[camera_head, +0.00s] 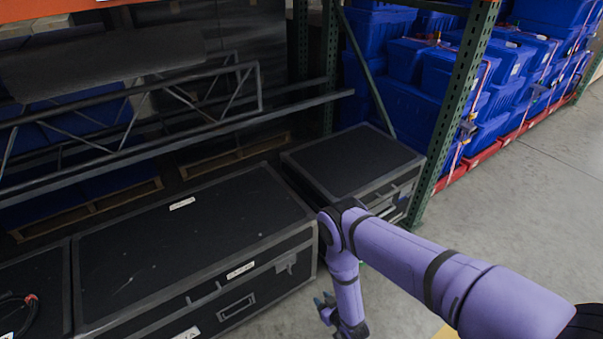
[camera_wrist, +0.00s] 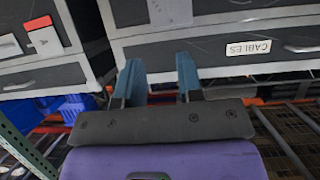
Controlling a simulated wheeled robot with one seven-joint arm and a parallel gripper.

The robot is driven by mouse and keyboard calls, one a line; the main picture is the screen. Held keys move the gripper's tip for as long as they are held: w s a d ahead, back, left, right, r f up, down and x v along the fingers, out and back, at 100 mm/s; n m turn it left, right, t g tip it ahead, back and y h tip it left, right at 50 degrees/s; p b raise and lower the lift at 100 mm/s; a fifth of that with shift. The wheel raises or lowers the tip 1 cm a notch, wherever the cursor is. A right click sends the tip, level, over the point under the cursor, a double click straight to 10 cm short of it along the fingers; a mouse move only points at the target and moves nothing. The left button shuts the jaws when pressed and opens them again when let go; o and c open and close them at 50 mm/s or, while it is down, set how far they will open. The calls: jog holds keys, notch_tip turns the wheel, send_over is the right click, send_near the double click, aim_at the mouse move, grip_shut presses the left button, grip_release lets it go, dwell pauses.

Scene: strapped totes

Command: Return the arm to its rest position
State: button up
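My purple arm reaches in from the lower right in the head view and bends downward at its elbow. My gripper (camera_head: 325,302) hangs at the lower middle, in front of the black cases and over the floor. In the wrist view my gripper (camera_wrist: 160,72) shows two teal fingers spread apart with nothing held between them. I cannot tell the exact gap between fingertips and case.
A large black case (camera_head: 190,225) and a smaller one (camera_head: 350,160) stand left of and behind my arm. A green rack post (camera_head: 455,115) rises beyond it. Strapped blue totes (camera_head: 510,65) are stacked at back right. Grey floor (camera_head: 520,215) is clear on the right.

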jog(key=w+a+r+m+h, duration=0.2)
jog(key=w+r, duration=1.7)
jog(key=r, duration=0.5)
jog(key=w+d+r+m+g+h, duration=0.15)
jog(key=d+r, duration=0.25)
jog(key=r, duration=1)
jog(key=w+d+r+g+h, duration=0.1)
jog(key=w+d+r, duration=0.15)
jog(key=r, duration=1.15)
jog(key=s+d+r+m+h, duration=0.1)
jog(key=s+d+r, duration=0.3)
jog(key=s+r, duration=0.3)
jog(key=s+d+r+g, duration=0.1)
jog(key=s+d+r, duration=0.3)
jog(key=r, duration=0.5)
jog(key=s+d+r+m+h, duration=0.1)
jog(key=s+d+r, duration=0.3)
jog(key=s+r, duration=0.3)
jog(key=s+d+r+g, duration=0.1)
jog(key=s+d+r, duration=0.2)
jog(key=s, duration=1)
jog(key=s+d+r+m+g, duration=0.1)
jog(key=s+d+r, duration=0.2)
jog(key=s, duration=1.1)
jog(key=shift+r, duration=0.8)
